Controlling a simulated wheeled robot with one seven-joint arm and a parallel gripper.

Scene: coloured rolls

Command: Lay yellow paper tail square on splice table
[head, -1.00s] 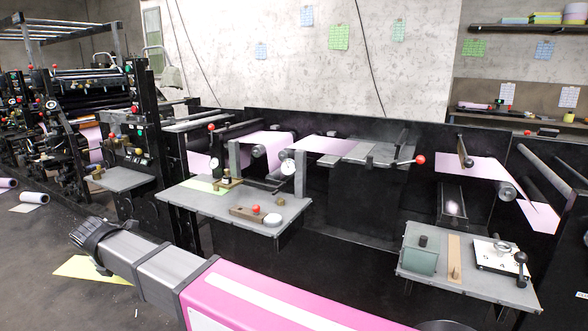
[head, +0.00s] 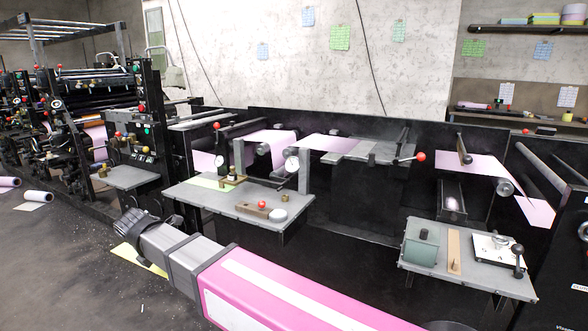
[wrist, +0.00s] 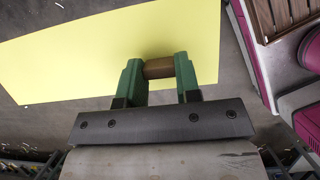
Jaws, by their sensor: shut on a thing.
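My gripper (wrist: 159,68) has its green fingers closed on a short brown cylinder (wrist: 158,69). The yellow paper tail (wrist: 75,60) is a broad flat sheet against that cylinder; I cannot tell how they are joined. In the head view the yellow paper (head: 138,259) shows partly behind my arm, over the floor; my fingers are hidden there. The grey table (head: 238,205) in the middle looks like the splice table. It stands right of and beyond my arm's end, apart from the paper. A pale yellow-green strip (head: 208,182) lies on its left part.
Another grey table (head: 425,283) stands at right. A smaller shelf (head: 130,177) stands at left. The floor at front left is mostly clear.

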